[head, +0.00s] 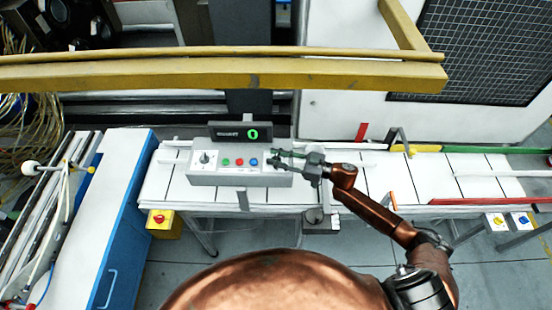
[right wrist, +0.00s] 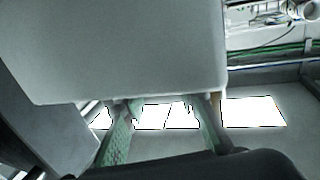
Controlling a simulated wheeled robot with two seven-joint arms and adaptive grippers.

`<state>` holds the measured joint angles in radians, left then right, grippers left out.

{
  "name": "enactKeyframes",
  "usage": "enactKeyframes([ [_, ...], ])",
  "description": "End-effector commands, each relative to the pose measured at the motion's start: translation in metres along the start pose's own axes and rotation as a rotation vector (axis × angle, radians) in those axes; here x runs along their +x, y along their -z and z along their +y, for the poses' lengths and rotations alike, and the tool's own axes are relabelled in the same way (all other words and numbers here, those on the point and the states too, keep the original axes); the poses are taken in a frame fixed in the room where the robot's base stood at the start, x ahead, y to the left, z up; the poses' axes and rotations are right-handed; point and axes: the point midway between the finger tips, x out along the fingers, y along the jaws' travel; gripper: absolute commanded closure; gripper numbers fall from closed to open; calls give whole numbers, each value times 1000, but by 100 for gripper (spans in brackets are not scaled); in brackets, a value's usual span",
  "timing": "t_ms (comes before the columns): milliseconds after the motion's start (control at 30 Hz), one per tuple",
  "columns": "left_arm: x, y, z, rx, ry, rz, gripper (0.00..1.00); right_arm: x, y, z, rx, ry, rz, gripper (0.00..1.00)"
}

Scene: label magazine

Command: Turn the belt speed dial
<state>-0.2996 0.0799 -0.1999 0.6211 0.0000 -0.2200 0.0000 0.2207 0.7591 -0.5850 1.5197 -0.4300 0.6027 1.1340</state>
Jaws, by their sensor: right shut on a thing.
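The grey control box (head: 240,178) stands on the white conveyor. A dial with a dark knob on a pale plate (head: 204,159) is at the left of its sloped top, with green, red and blue buttons to its right. My right gripper (head: 276,157) is at the right end of the top, shut on a small part there; the fingers hide most of it, and I cannot tell its exact shape. In the right wrist view a large grey surface (right wrist: 130,50) covers the fingertips, and the two greenish fingers stand apart below it. My left gripper is not in view.
A dark display (head: 234,132) behind the box shows a green 0. A yellow bar (head: 220,75) crosses above the conveyor. A blue-sided cabinet (head: 122,240) stands at left. White belt plates (head: 385,178) to the right are bare; a red rail (head: 480,201) edges the far right.

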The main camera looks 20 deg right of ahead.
Motion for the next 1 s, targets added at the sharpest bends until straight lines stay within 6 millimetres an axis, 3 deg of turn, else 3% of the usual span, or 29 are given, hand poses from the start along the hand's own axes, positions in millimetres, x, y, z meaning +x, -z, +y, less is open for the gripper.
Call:
enactKeyframes([
  [400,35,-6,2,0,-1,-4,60,1,-2,2,-2,243,-1,98],
  [1000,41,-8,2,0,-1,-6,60,0,0,1,0,299,0,98],
])
